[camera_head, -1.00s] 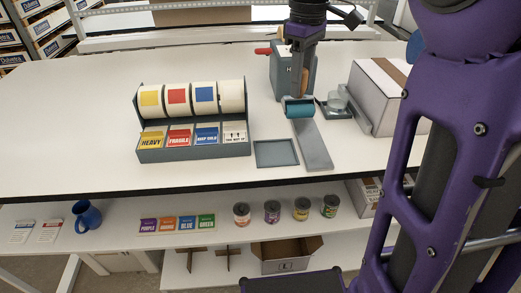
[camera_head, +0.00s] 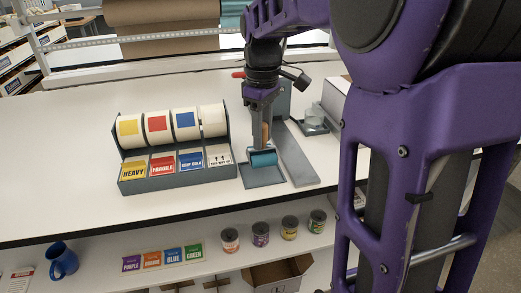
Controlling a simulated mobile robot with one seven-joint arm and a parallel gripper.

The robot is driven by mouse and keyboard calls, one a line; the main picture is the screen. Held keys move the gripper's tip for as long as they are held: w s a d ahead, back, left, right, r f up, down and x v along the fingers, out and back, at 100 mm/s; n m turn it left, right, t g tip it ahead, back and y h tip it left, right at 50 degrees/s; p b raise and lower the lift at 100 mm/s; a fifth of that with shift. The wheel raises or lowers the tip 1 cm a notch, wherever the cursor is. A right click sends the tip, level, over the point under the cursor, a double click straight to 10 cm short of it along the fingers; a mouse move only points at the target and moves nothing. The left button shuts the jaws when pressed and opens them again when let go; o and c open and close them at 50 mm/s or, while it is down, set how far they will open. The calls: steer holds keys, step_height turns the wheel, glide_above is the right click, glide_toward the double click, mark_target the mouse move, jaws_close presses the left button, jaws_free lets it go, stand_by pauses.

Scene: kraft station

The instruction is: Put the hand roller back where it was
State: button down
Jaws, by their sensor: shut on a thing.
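The hand roller (camera_head: 264,159) has a teal cylinder and a tan handle, which shows between the fingers of my gripper (camera_head: 264,138). My gripper points down and is shut on the handle. The roller is upright, with its teal cylinder at the bottom, over the small grey square tray (camera_head: 262,183). I cannot tell whether the cylinder touches the tray. The roller and gripper hide the tray's back part.
A long grey plate (camera_head: 298,158) lies right of the tray. A label rack (camera_head: 177,182) with rolls and label cards stands close on the left. A small dish with a clear jar (camera_head: 314,120) is at the right. Cans (camera_head: 290,228) stand on the lower shelf.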

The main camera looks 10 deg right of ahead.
steer(key=shift+f+b, duration=0.35)
steer(key=shift+f, duration=1.45)
steer(key=shift+f, duration=0.1)
steer(key=shift+f, duration=0.15)
steer(key=c, duration=0.6)
jaws_free()
steer(key=shift+o, duration=0.2)
step_height(320, 180, up, 12)
steer(key=shift+r+p, duration=0.25)
steer(key=shift+p, duration=1)
steer(key=shift+f, duration=0.1)
